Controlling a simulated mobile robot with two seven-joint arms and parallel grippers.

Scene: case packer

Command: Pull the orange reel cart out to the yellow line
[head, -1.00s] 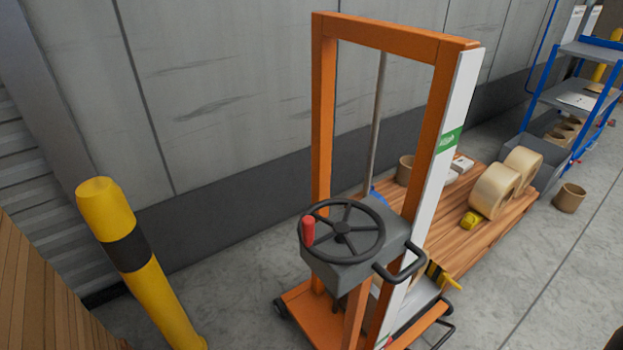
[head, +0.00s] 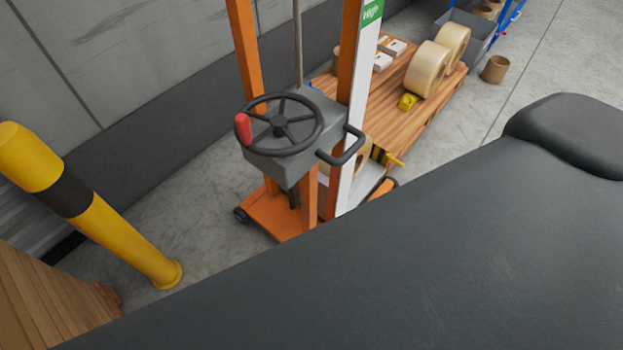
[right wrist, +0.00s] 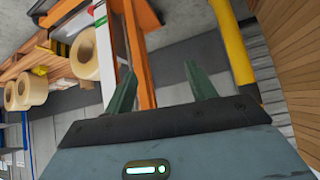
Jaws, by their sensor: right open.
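The orange reel cart (head: 243,40) stands upright on the floor by the grey wall. It has a grey box with a black handwheel (head: 279,122), a red knob (head: 243,128) and a black looped handle (head: 343,149) on the right side. My right arm covers the lower right of the head view and hides part of the cart's base. In the right wrist view my right gripper (right wrist: 159,68) is open, with the cart's orange post (right wrist: 139,45) seen beyond its left finger. Nothing is visibly gripped. My left gripper is not in view. No yellow line shows.
A yellow and black bollard (head: 95,222) stands left of the cart. Wooden boards (head: 50,300) are at the lower left. A pallet (head: 425,105) with tan rolls (head: 428,68) lies right of the cart, before a blue rack. Bare floor (head: 208,225) lies between bollard and cart.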

